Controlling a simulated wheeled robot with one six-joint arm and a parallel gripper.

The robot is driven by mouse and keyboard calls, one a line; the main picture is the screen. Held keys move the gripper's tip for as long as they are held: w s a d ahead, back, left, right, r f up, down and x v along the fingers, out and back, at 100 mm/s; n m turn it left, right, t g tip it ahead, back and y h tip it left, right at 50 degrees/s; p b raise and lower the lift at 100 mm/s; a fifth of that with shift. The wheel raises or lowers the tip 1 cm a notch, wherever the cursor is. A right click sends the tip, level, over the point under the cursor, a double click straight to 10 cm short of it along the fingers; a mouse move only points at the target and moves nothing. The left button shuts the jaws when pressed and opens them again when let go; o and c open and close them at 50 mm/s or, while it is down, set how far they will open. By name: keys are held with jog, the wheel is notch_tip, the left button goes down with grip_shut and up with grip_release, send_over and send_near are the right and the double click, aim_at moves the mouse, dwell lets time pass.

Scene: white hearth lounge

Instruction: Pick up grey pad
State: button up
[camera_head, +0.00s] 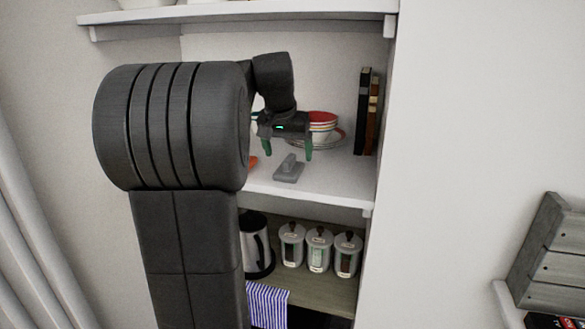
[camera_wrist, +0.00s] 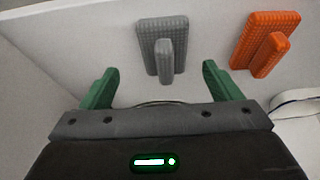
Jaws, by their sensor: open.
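The grey pad (camera_head: 287,174) lies on the white shelf near its front edge, with a raised grip on its top. In the wrist view the grey pad (camera_wrist: 148,50) is ahead of my gripper, roughly centred between the fingers. My gripper (camera_head: 288,152) hangs above the shelf with its green fingers pointing down. The fingers (camera_wrist: 157,84) are spread wide with nothing between them, and they appear apart from the pad.
An orange pad (camera_wrist: 251,58) lies beside the grey one. Stacked bowls (camera_head: 321,124) and upright books (camera_head: 366,112) stand behind and to the right. Another shelf (camera_head: 250,10) is above; canisters (camera_head: 318,250) and a kettle (camera_head: 257,246) stand below.

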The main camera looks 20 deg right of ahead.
aim_at(288, 159)
jog(key=shift+w+f, duration=0.15)
jog(key=shift+f, duration=0.35)
jog(key=p+x, duration=0.1)
jog(key=x, duration=0.4)
jog(key=shift+w+p, duration=0.25)
jog(key=shift+p, duration=0.15)
jog(key=shift+r, duration=0.1)
jog(key=c, duration=1.1)
